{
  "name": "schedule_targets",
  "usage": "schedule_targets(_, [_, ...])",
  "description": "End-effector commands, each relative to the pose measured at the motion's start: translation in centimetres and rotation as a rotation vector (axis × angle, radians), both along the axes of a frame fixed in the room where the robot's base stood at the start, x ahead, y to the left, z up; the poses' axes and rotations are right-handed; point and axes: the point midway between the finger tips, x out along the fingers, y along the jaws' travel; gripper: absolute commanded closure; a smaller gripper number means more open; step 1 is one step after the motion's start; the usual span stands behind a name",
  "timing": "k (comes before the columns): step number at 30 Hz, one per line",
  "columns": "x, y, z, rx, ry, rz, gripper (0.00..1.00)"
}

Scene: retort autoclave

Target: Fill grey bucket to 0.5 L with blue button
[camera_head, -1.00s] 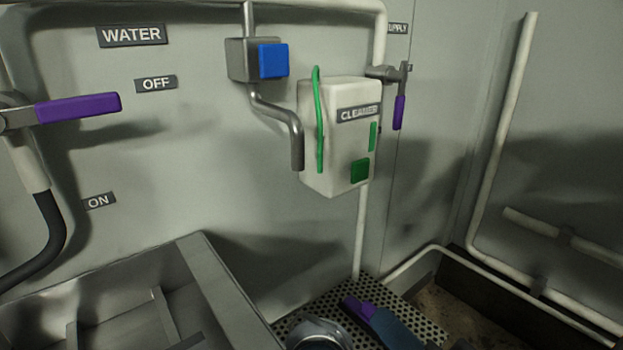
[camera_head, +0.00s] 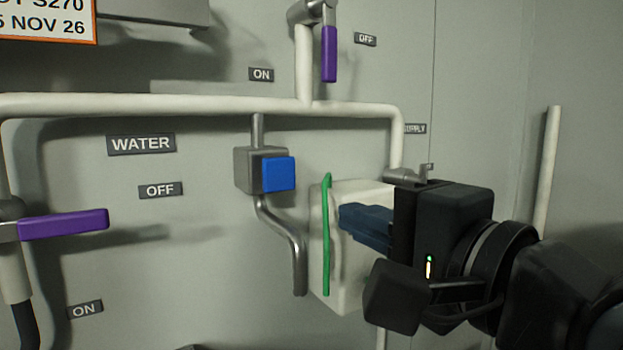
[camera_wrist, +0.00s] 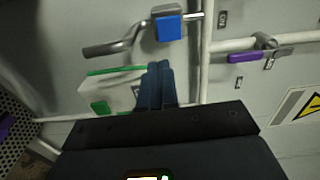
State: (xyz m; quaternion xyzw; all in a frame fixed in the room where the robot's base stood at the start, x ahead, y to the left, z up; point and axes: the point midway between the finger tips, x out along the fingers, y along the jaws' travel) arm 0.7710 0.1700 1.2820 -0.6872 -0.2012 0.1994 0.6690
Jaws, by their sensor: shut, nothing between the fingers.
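The blue button (camera_head: 278,174) sits on a grey metal box on the wall, and a bent metal spout (camera_head: 298,255) runs down from the box. Both the blue button (camera_wrist: 169,28) and the spout (camera_wrist: 105,49) also show in the wrist view. My gripper (camera_head: 345,217) is shut and empty, in front of the white cleaner box, to the right of and below the button and apart from it. In the wrist view the closed fingers (camera_wrist: 158,68) point toward the button area. The grey bucket is not in view now.
Purple-handled valves stand at the left (camera_head: 65,224) and top (camera_head: 329,54). A white pipe (camera_head: 200,105) crosses the wall. A perforated grate (camera_wrist: 12,130) shows in the wrist view.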

Motion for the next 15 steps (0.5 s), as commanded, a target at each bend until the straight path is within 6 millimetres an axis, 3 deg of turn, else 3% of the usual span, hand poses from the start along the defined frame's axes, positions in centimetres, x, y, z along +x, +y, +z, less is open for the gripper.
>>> schedule_targets(4, [-0.11,0.48,1.44,0.021,0.007,0.018,1.00])
schedule_targets(15, [-0.13,0.56,1.59,0.025,0.012,0.020,1.00])
